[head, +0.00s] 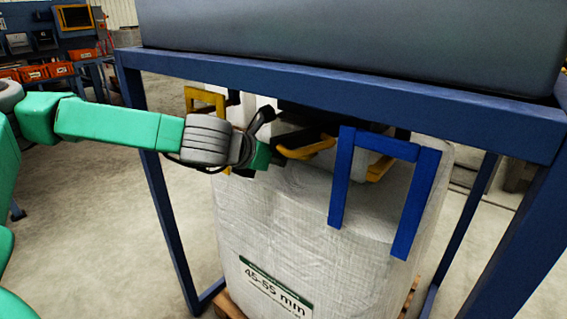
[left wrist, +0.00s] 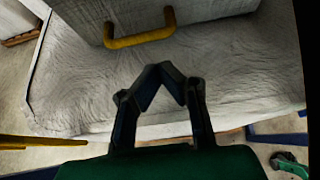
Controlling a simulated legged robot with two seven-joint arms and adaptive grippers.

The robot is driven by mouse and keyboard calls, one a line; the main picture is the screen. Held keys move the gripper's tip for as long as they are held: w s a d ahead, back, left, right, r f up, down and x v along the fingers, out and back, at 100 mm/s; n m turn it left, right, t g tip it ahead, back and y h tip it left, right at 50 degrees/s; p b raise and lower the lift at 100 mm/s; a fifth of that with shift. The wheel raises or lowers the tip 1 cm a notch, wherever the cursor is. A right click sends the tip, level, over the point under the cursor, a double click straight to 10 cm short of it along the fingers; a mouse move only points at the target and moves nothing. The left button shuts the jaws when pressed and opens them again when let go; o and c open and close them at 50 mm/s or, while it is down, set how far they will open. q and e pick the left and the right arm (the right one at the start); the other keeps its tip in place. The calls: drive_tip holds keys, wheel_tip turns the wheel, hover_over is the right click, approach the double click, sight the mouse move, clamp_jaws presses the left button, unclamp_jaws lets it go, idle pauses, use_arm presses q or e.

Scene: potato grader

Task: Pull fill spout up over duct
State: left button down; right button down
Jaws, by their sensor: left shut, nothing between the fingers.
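A white bulk bag (head: 290,230) with a green and white label stands under the blue frame. Its pale fill spout (head: 255,108) rises from the top, partly hidden behind the beam. A dark part that looks like the duct (head: 310,115) shows there. A yellow loop (head: 305,150) is on the spout's near side. My left gripper (head: 285,165) is just above the bag top beside this loop. In the left wrist view its fingers (left wrist: 162,68) meet at the tips and are empty. The yellow loop (left wrist: 140,40) on the spout wall (left wrist: 200,10) lies ahead, apart from them. My right gripper is out of view.
The blue frame's beam (head: 340,97) crosses above the bag, under a large grey box (head: 350,40). A blue strap loop (head: 340,180) hangs over the bag's front right. Another yellow loop (head: 205,97) stands at the left. A workbench with orange bins (head: 35,73) is far left.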

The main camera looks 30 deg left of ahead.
use_arm(q)
drive_tip(key=x, duration=0.2)
drive_tip(key=b+x, duration=0.1)
drive_tip(key=x, duration=0.3)
drive_tip(key=shift+w+a+f+b, duration=0.1)
drive_tip(key=shift+a+f+b, duration=0.2)
drive_tip(key=shift+f+b, duration=0.1)
drive_tip(key=shift+w+d+f, duration=0.15)
drive_tip(key=shift+w, duration=0.4)
drive_tip(key=shift+d, duration=0.1)
wheel_tip(320, 180, up, 4)
drive_tip(key=p, duration=0.3)
